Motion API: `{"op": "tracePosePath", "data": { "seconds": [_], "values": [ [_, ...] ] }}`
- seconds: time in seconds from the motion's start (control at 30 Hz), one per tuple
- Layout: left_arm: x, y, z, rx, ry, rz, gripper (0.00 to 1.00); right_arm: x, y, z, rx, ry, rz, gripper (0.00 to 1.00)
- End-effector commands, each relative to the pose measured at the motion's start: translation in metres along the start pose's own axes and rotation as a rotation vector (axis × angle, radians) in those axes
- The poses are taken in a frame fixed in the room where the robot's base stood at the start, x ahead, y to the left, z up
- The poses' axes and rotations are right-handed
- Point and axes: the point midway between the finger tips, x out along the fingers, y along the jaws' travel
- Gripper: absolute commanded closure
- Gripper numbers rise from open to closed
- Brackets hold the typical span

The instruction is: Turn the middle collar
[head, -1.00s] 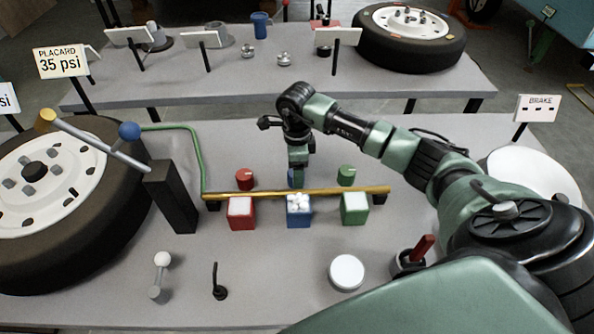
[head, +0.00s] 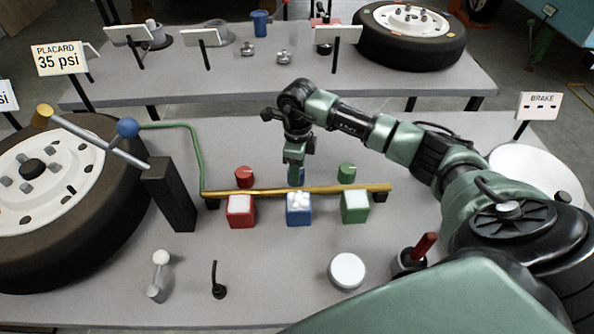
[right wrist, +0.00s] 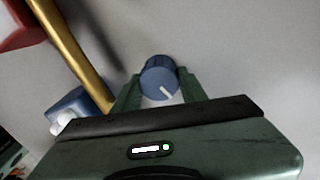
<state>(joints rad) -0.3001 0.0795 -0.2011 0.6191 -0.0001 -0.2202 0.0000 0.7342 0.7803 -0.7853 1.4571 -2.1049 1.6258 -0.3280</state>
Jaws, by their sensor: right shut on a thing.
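The middle collar is a blue round knob (right wrist: 158,78) with a white mark on its face, seen in the right wrist view. My right gripper (right wrist: 155,90) is shut on it, with one green finger on each side. In the head view the right gripper (head: 295,178) points down behind the brass pipe (head: 330,189) and hides most of the blue collar. A red collar (head: 244,176) stands to its left and a green collar (head: 346,173) to its right. My left gripper is not in view.
Red (head: 241,213), blue (head: 299,212) and green (head: 355,209) boxes stand in front of the pipe; the blue one holds white balls. A wheel (head: 60,200) and black post (head: 170,195) are at left. A white round disc (head: 347,270) lies in front.

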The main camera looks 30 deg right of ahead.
Motion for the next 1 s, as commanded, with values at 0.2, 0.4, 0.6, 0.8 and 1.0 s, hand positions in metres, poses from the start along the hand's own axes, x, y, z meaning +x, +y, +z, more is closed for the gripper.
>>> {"op": "tracePosePath", "data": {
  "seconds": [0.2, 0.4, 0.6, 0.8, 1.0],
  "values": [
    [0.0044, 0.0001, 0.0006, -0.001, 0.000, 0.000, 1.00, 0.0003, 0.0002, -0.0006, 0.156, -0.004, 0.000, 0.99],
    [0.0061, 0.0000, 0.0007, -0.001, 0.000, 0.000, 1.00, -0.0002, 0.0002, -0.0006, 0.267, -0.008, -0.001, 0.99],
    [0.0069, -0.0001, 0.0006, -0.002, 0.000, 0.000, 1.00, -0.0002, 0.0006, -0.0007, 0.328, -0.010, 0.000, 0.99],
    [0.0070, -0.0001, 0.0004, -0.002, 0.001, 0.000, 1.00, -0.0003, 0.0008, -0.0007, 0.349, -0.011, 0.000, 0.99],
    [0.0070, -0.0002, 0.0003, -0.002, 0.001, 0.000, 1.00, -0.0004, 0.0008, -0.0005, 0.350, -0.011, 0.000, 0.99]
  ]
}}
